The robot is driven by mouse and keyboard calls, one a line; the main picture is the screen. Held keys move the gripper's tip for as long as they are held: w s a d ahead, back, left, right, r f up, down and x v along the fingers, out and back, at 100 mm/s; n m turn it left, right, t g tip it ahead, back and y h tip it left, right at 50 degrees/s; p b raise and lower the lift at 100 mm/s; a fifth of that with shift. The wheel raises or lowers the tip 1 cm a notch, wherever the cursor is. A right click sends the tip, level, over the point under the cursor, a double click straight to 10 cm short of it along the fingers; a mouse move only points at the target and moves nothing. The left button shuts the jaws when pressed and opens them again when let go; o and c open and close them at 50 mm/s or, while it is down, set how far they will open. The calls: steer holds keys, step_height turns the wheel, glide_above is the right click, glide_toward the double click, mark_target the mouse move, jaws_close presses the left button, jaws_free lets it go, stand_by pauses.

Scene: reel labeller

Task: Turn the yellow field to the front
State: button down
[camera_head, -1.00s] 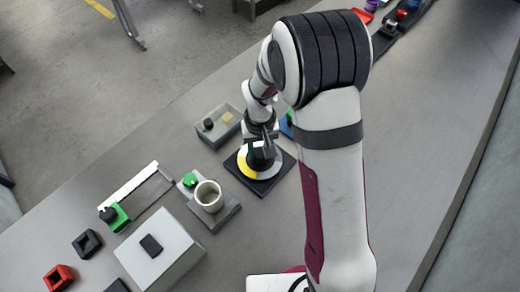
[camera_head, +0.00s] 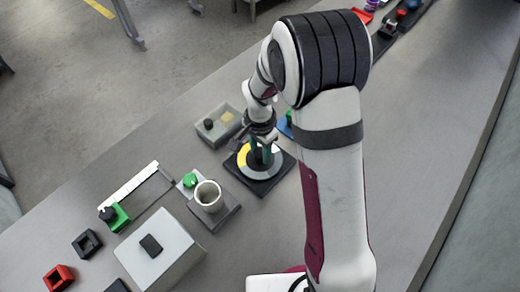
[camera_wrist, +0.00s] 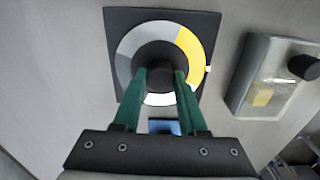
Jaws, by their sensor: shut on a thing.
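A flat disc with a yellow field (camera_wrist: 187,53), a white field (camera_wrist: 160,99) and grey fields (camera_wrist: 135,45) lies on a black square base (camera_wrist: 117,20). A dark round knob (camera_wrist: 160,75) stands at its centre. My gripper (camera_wrist: 160,82) has green fingers on both sides of the knob and is shut on it. In the wrist view the yellow field is at the upper right, beside a small white mark (camera_wrist: 208,69) at the disc's edge. In the head view the yellow field (camera_head: 243,155) is at the disc's left, and my gripper (camera_head: 260,155) partly covers the disc.
A clear-lidded box with a black knob (camera_head: 208,124) stands behind the base on the left. A grey holder with a white cup (camera_head: 208,195) stands close at its front left. A blue object (camera_head: 286,124) is behind it, partly hidden by my arm.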

mark_target(260, 153)
steer(key=shift+m, duration=2.1)
steer(key=shift+c, duration=2.2)
jaws_free()
step_height(260, 153, up, 16)
steer(key=shift+f, duration=0.1)
